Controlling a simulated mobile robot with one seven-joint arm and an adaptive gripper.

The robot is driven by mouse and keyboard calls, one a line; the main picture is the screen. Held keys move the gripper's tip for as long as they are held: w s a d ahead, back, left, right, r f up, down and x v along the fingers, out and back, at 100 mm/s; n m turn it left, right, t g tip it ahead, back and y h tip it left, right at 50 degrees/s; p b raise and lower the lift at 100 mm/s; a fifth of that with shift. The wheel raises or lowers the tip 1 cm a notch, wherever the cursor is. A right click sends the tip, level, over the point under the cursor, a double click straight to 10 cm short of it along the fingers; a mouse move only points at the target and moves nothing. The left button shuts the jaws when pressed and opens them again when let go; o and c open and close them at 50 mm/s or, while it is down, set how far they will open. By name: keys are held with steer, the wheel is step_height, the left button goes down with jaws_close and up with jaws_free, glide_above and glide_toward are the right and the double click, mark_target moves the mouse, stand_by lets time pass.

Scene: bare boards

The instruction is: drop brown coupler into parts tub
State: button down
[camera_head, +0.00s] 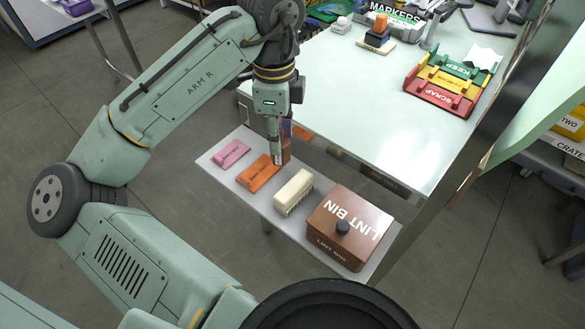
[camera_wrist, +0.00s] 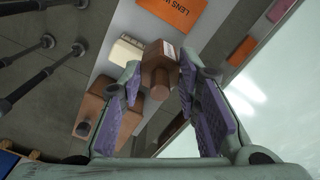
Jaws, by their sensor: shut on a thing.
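The brown coupler (camera_wrist: 158,72), a blocky body with a round stub and a pale label, sits between the purple-padded fingers of my gripper (camera_wrist: 160,82) in the wrist view. My gripper (camera_head: 280,148) is shut on it. In the head view the coupler (camera_head: 286,153) is partly hidden by the fingers, above the low white shelf close to the orange packet. I cannot make out any container marked as a parts tub.
The low shelf (camera_head: 220,173) holds a pink block (camera_head: 231,153), an orange packet (camera_head: 258,172), a cream brush (camera_head: 293,192) and a brown lint bin (camera_head: 345,232). The pale table (camera_head: 385,110) beside it has a clear middle. A red-yellow-green tray (camera_head: 447,82) stands at its far right.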

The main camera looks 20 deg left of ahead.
step_height(320, 180, down, 5)
steer(key=shift+s+r, duration=0.15)
steer(key=shift+r, duration=0.05)
steer(key=shift+f, duration=2.2)
steer(key=shift+f, duration=0.2)
steer(key=c, duration=1.2)
jaws_free()
step_height(320, 180, up, 12)
steer(key=shift+r, duration=0.25)
